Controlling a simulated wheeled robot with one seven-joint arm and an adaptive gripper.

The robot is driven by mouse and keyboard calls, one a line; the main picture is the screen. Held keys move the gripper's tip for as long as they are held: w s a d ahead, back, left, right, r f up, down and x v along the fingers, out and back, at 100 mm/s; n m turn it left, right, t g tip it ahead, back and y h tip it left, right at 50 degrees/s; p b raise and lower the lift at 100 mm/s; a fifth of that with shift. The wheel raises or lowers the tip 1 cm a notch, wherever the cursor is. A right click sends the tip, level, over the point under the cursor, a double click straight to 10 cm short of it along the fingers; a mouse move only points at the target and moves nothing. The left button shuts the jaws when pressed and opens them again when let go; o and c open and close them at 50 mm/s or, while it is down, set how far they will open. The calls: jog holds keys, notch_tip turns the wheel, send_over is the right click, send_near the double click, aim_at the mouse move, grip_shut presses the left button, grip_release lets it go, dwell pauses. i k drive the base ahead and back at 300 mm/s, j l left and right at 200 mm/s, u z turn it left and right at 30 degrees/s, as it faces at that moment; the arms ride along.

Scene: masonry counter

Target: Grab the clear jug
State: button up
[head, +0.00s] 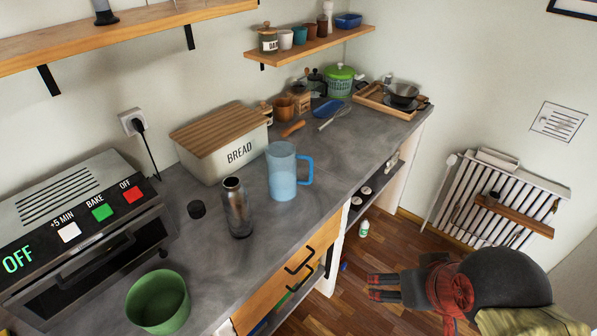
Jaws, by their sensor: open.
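The clear jug (283,175) stands upright on the grey counter (345,150), near its front edge. It is see-through with a bluish tint, and its blue handle points right. My gripper (376,291) is at the lower right, beyond the front edge of the counter, with its fingers pointing left. It is open and empty, well apart from the jug. My arm hides part of the floor behind it.
A bread bin (222,142) is behind. A green bowl (158,302) and an oven (75,235) are at left. Counter right of the jug is clear.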

aim_at(281, 155)
jog(key=i+u, duration=0.15)
jog(key=u, duration=0.25)
jog(key=i+u, duration=0.15)
jog(key=u, duration=0.2)
jog(key=i+l+u, duration=0.1)
jog(key=u, duration=0.3)
jog(key=i+l+u, duration=0.15)
jog(key=u, duration=0.2)
